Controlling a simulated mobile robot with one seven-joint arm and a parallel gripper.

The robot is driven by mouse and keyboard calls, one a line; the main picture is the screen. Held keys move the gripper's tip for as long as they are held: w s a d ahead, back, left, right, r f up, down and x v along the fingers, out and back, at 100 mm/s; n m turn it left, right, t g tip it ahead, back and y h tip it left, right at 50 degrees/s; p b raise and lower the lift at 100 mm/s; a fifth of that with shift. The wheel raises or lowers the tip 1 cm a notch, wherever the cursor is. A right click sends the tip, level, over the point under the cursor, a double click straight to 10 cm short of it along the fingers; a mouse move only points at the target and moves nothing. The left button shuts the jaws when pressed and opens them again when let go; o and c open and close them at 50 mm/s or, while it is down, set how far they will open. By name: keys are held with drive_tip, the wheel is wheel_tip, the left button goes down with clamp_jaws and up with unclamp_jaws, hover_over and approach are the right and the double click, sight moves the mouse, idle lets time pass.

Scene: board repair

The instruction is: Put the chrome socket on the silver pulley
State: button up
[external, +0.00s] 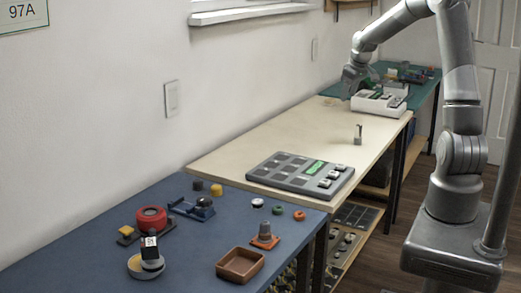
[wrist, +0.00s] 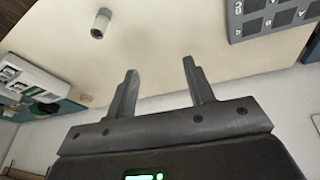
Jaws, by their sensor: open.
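A small light-grey cylinder (wrist: 101,23) with a dark end, apparently the chrome socket, is on the cream table in the wrist view. It seems to be the small upright grey piece (external: 358,138) near the middle of that table in the external view. My gripper (wrist: 160,68) is open, with nothing between its fingers. The cylinder is apart from it, beyond and left of the fingertips. In the external view my gripper (external: 354,78) is above the far end of the cream table. I cannot pick out the silver pulley with certainty.
A white device (external: 378,102) stands at the cream table's far end. A grey tray of square pockets (external: 300,172) lies at its near end. The blue table (external: 110,272) holds a red reel (external: 151,217), a brown box (external: 240,264) and small parts. The cream table's middle is mostly clear.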

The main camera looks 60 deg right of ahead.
drive_tip(key=s+a+r, duration=0.2)
drive_tip(key=a+r, duration=0.1)
drive_tip(key=a, duration=0.5)
drive_tip(key=s+a+r+n, duration=0.15)
drive_tip(key=a+r, duration=0.25)
drive_tip(key=a, duration=0.4)
drive_tip(key=s+a+r, duration=0.3)
drive_tip(key=a, duration=0.4)
drive_tip(key=s+a+r+t+y, duration=0.1)
drive_tip(key=s+a+t, duration=0.1)
drive_tip(key=s+a, duration=1.1)
drive_tip(key=shift+s+a+y, duration=0.25)
drive_tip(key=shift+s+y, duration=0.15)
drive_tip(key=shift+s, duration=0.6)
drive_tip(key=shift+n, duration=0.25)
